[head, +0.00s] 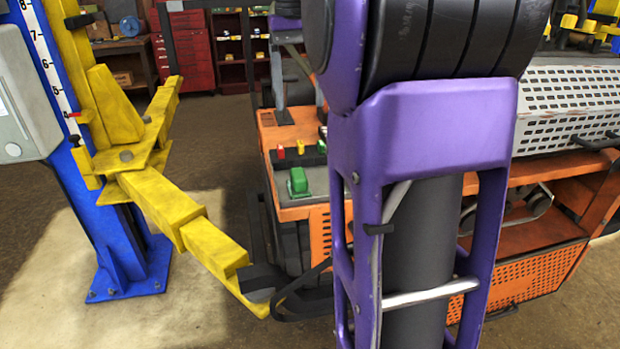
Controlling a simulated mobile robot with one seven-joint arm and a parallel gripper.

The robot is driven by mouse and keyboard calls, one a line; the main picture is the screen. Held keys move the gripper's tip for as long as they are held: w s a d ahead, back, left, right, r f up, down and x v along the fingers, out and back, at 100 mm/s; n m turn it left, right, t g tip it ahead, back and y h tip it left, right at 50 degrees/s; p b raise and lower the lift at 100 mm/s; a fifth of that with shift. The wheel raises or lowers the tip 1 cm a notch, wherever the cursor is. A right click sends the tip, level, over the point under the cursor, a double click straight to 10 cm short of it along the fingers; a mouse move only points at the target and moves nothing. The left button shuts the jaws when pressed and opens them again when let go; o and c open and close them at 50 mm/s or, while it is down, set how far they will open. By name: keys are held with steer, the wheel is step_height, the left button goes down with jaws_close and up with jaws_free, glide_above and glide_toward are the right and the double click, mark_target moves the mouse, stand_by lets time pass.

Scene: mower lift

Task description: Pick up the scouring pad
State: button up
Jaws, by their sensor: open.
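A small green block (298,182) lies on the flat top of the orange mower (296,213), left of the large purple and black link in front of the camera. It may be the scouring pad, but its texture is too small to tell. My gripper is not in view. The purple link hides the middle of the mower and whatever lies behind it.
A yellow lift arm (175,207) reaches from the blue lift post (112,240) toward the mower's lower left side. Small red and yellow knobs stand behind the green block. A perforated grey cover (570,105) is at right. Open floor (130,310) shows at lower left.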

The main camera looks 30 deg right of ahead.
steer(key=b, duration=0.3)
glide_above(299, 173)
steer(key=f, duration=1.1)
steer(key=shift+s+f, duration=0.25)
steer(key=shift+s, duration=0.1)
steer(key=shift+w+f+b, duration=0.2)
steer(key=shift+f+b, duration=0.15)
steer(key=shift+f, duration=1.05)
steer(key=shift+w+f+b, duration=0.2)
steer(key=shift+f+b, duration=0.15)
steer(key=shift+f, duration=1.05)
jaws_close()
steer(key=shift+r, duration=0.1)
step_height(299, 173, up, 10)
steer(key=shift+f+p, duration=0.1)
steer(key=shift+p, duration=1.1)
